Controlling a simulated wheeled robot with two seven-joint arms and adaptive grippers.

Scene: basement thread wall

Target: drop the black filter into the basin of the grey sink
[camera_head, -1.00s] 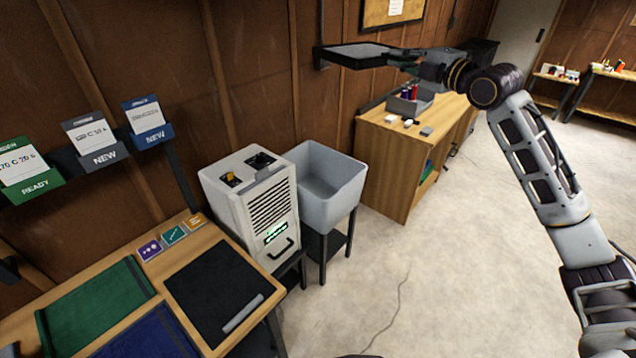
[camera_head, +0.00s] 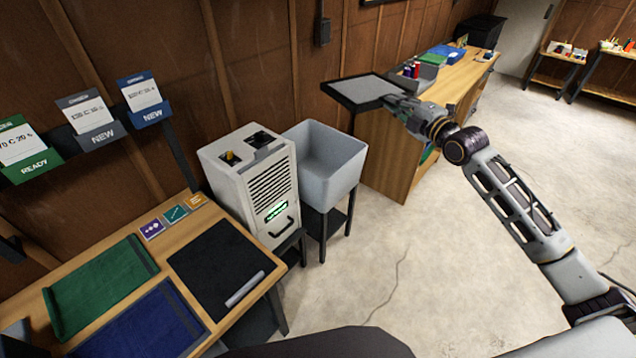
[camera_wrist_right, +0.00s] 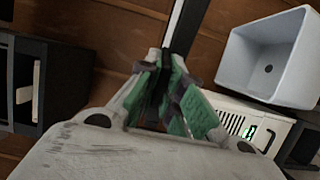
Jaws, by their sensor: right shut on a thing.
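The black filter (camera_head: 366,88) is a flat, dark-framed panel with a grey face. My right gripper (camera_head: 397,103) is shut on its right edge and holds it in the air, roughly flat. In the head view it appears above and to the right of the grey sink (camera_head: 322,187), apart from it. The sink basin looks empty. In the right wrist view the green-padded fingers (camera_wrist_right: 166,92) are closed on the filter (camera_wrist_right: 186,28), seen edge-on as a strip, and the sink (camera_wrist_right: 290,78) with its dark drain is at upper right. My left gripper is not in view.
A white machine (camera_head: 250,190) with a vent grille stands against the sink's left side. A wooden bench (camera_head: 385,155) stands right of the sink. A worktable with a black mat (camera_head: 215,270) is at front left. The floor (camera_head: 420,260) in front is clear.

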